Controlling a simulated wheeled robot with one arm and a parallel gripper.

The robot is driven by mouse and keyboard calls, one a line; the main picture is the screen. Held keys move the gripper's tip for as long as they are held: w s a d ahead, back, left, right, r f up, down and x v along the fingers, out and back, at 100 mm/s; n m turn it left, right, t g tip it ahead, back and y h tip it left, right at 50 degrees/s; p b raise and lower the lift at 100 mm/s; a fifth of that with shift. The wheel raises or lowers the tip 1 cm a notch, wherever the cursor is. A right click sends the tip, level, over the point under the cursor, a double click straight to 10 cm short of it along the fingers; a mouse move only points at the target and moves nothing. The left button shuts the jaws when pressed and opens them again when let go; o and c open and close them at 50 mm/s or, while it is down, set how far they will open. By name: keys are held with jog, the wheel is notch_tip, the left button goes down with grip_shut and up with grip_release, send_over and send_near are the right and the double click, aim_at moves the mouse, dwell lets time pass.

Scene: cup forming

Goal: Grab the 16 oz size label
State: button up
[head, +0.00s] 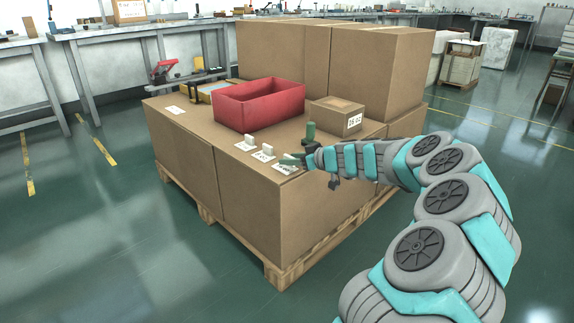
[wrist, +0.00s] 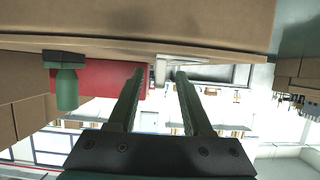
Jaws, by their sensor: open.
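Several white size labels lie along the front edge of the carton top in the head view. Two have pale upright tabs: the left label (head: 244,147) and the middle label (head: 262,156). The right label (head: 286,168) lies under my gripper (head: 291,160), which partly hides it. Their print is too small to read surely, so I cannot tell which is 16 oz. In the wrist view, which looks upside down, my gripper (wrist: 159,76) is open, its green fingers on either side of a pale tab (wrist: 161,71). I cannot tell whether they touch it.
A red bin (head: 258,105) and a small carton (head: 337,117) with a printed label stand behind. A green-handled thing with a black base (wrist: 67,86) stands near my gripper; its green handle (head: 310,131) also shows in the head view. Tall cartons (head: 330,65) block the back.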

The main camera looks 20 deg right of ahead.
jog(key=shift+w+a+f, duration=0.2)
jog(key=shift+w+f, duration=0.1)
jog(key=shift+w, duration=0.35)
jog(key=shift+c, duration=0.2)
grip_shut()
